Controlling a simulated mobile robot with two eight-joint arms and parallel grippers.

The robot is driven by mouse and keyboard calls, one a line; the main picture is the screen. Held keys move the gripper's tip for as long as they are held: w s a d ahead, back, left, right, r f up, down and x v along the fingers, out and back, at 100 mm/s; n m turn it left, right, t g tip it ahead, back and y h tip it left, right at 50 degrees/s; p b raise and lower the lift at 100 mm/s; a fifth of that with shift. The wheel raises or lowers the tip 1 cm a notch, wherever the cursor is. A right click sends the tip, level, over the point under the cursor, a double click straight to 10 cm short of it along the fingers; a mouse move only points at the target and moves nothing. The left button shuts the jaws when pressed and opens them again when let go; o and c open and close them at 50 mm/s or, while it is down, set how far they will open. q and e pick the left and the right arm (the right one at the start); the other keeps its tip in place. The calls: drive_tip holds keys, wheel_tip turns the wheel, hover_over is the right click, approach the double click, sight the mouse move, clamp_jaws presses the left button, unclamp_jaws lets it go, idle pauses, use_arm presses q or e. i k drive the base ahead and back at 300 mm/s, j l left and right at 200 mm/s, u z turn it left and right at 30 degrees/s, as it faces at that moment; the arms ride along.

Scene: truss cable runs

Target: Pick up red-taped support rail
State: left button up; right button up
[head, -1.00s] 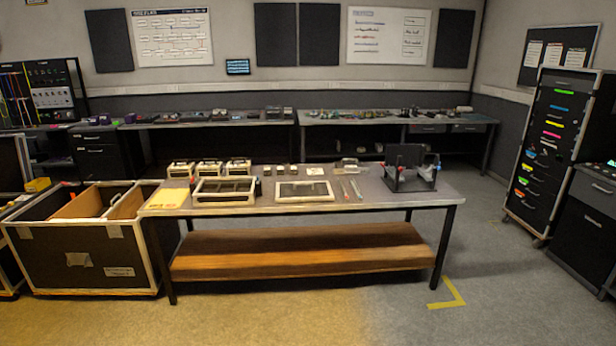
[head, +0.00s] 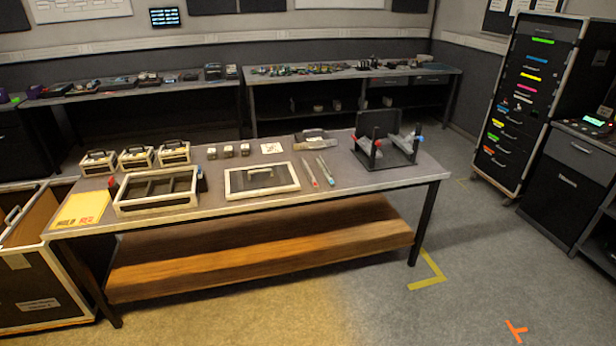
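Two thin grey rails lie side by side on the worktable (head: 215,198), right of a white-framed panel. The left rail (head: 308,171) has a small red mark near its front end. The right rail (head: 325,167) appears to have a bluish mark near its front end. Both lie flat, apart from each other, with nothing on them. Neither of my grippers is in view.
A black stand (head: 385,157) with red and blue marks stands right of the rails. A white-framed panel (head: 262,180), an open frame tray (head: 157,191) and a yellow sheet (head: 82,210) lie to the left. Floor in front is clear.

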sight(312, 179)
drive_tip(key=i, duration=0.9)
drive_tip(key=i+j, duration=0.1)
drive_tip(key=i, duration=0.8)
drive_tip(key=i+z, duration=0.1)
drive_tip(key=i, duration=0.8)
